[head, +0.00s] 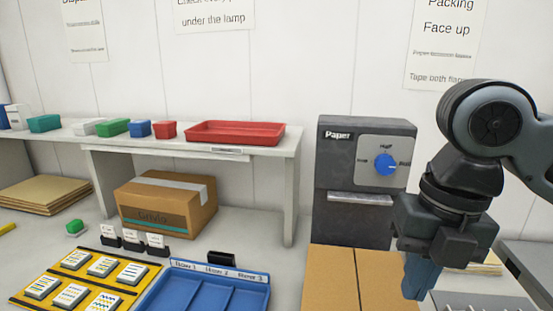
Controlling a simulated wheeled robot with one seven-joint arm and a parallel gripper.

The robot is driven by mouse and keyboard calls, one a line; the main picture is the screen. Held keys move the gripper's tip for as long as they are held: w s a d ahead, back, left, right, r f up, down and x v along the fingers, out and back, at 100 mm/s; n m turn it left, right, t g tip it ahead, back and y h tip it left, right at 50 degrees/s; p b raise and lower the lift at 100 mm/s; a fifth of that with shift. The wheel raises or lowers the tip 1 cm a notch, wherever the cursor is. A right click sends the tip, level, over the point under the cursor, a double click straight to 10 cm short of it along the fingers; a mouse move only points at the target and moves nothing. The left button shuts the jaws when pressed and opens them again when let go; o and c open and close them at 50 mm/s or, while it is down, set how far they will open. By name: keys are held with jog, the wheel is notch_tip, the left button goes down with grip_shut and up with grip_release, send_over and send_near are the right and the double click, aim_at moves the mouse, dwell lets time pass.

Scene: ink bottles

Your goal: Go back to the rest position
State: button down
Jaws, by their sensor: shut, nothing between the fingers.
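My gripper (420,288) is at the right of the head view. It points down from my dark wrist, and its blue fingers are shut with nothing held. It hangs in front of the dark grey Paper machine and over the right part of the brown cardboard surface (333,283). I cannot tell how high its fingertips are above that surface. No ink bottle can be made out.
A blue divided tray (263,277) and a yellow board (22,297) with several striped white pieces lie at front left. A carton (166,203) stands under a shelf (291,146) carrying a red tray (235,139) and small boxes. The Paper machine (350,222) stands behind my gripper.

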jog(key=w+a+r+m+t+y, duration=0.1)
jog(key=a+m+t+y, duration=0.4)
jog(key=a, duration=0.5)
jog(key=a+r+m+t+y, duration=0.2)
jog(key=a+m+y, duration=0.55)
jog(key=a, duration=0.25)
jog(key=s+d+f+m+t+h, duration=0.4)
jog(key=s+d+f+m+h, duration=0.15)
jog(key=f+m, duration=0.35)
jog(key=s+d+f+m+t+h, duration=0.4)
jog(key=s+d+f+m+t, duration=0.15)
jog(key=m, duration=0.55)
jog(key=s+d+h, duration=0.1)
jog(key=s+d, duration=0.3)
jog(key=s, duration=0.3)
jog(key=s+d+f+m+g+h, duration=0.1)
jog(key=s+d, duration=0.3)
jog(key=s, duration=0.4)
jog(key=s+d+f+g+h, duration=0.1)
jog(key=s+d+h, duration=0.1)
jog(key=s+d, duration=0.2)
jog(key=s, duration=0.3)
jog(key=shift+s+d+f, duration=0.15)
jog(key=shift+s+d, duration=0.25)
